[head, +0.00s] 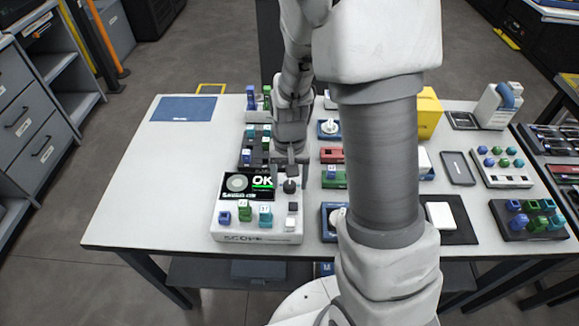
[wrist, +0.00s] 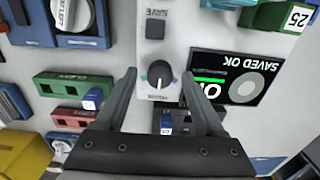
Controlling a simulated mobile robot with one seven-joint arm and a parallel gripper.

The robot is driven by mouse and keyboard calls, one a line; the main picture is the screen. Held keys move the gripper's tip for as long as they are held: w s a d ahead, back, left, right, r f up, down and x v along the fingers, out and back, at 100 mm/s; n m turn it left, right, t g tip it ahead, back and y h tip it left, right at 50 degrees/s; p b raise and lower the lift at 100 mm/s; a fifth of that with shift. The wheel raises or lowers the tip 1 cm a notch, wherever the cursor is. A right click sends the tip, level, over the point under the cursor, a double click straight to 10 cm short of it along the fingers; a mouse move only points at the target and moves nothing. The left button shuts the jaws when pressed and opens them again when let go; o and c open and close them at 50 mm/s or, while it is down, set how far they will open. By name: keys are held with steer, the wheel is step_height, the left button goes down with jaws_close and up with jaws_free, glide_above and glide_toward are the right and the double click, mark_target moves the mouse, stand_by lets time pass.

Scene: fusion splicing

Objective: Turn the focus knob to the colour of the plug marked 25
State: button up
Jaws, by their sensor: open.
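The focus knob (wrist: 160,75) is black and round with a white pointer line, on the right side of the white scope box (head: 257,238). In the wrist view the line points toward the bottom of the picture. Small colour marks around the knob are too small to read surely. The plug marked 25 (wrist: 270,16) is green, in the top right of the wrist view; in the head view it is the middle plug (head: 245,211) on the scope's front. My gripper (wrist: 158,80) is open, one finger on each side of the knob; contact is not clear.
The scope screen (wrist: 236,80) beside the knob reads "SAVED OK". A square SAVE button (wrist: 155,27) is near the knob. Blue (head: 225,218) and teal (head: 265,214) plugs flank the green one. Red and green blocks (wrist: 70,117) lie close by.

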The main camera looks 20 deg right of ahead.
mark_target(289, 184)
step_height(289, 184, up, 17)
steer(key=p, duration=0.3)
steer(key=shift+r, duration=0.15)
steer(key=s+r+n+t+p, duration=0.1)
steer(key=s+r+n+t, duration=0.2)
steer(key=s+r, duration=0.8)
steer(key=s+t, duration=0.2)
steer(key=s, duration=0.1)
steer(key=shift+d+r+n+t, duration=0.15)
steer(key=shift+r+n+t, duration=0.15)
steer(key=shift+r, duration=0.1)
